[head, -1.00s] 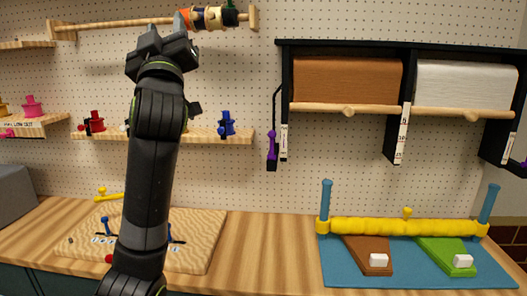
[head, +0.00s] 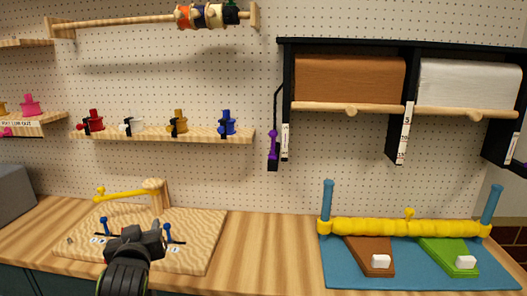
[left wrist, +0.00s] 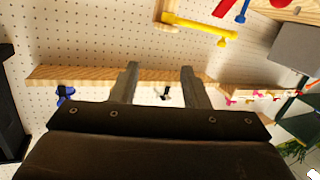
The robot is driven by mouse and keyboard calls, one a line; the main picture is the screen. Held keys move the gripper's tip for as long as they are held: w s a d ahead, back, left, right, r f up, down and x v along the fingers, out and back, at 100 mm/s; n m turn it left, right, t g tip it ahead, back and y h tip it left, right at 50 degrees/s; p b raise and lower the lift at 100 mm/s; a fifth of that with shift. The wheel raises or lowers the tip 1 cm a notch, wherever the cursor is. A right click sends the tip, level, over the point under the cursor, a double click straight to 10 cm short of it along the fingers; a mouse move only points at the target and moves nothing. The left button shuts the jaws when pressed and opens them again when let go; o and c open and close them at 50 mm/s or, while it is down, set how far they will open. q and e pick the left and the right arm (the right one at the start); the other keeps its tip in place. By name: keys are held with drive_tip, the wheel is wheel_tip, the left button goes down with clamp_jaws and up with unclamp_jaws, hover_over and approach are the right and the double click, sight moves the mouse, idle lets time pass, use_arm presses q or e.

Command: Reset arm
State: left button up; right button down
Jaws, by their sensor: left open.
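My left gripper (head: 136,236) is low in the head view, in front of the wooden board (head: 205,238) on the counter. In the left wrist view its two fingers (left wrist: 158,84) stand apart with nothing held between them. A wooden shelf (left wrist: 85,76) shows beyond the fingers there. My right gripper is not in either view.
The small shelf (head: 220,136) carries red, white, yellow and blue pieces. A yellow arm on a wooden post (head: 155,190) stands on the board. A blue mat (head: 345,272) with a yellow roller (head: 390,227) lies right. The counter (head: 265,250) between is clear.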

use_arm(q)
drive_tip(key=s+a+f+m+g, duration=0.1)
drive_tip(key=s+f+g, duration=0.1)
drive_tip(key=s+f, duration=0.4)
drive_tip(key=s+a+f+g, duration=0.2)
drive_tip(key=s+f, duration=0.2)
drive_tip(key=f, duration=0.4)
drive_tip(key=s+f+m+g+h, duration=0.1)
drive_tip(key=s+f+g, duration=0.45)
drive_tip(key=s, duration=0.85)
drive_tip(key=s+f+m+g+h, duration=0.1)
drive_tip(key=s+f+m+g, duration=0.1)
drive_tip(key=s+f, duration=0.85)
drive_tip(key=s+a+f+g, duration=0.1)
drive_tip(key=s+f, duration=0.1)
drive_tip(key=f, duration=1)
drive_tip(key=s+a+f+g, duration=0.1)
drive_tip(key=s+f, duration=0.1)
drive_tip(key=f, duration=1)
drive_tip(key=s+d+f+g+h, duration=0.1)
drive_tip(key=s+d+f, duration=0.1)
drive_tip(key=s+f, duration=1.2)
drive_tip(key=shift+s+f, duration=0.3)
drive_tip(key=shift+f, duration=0.05)
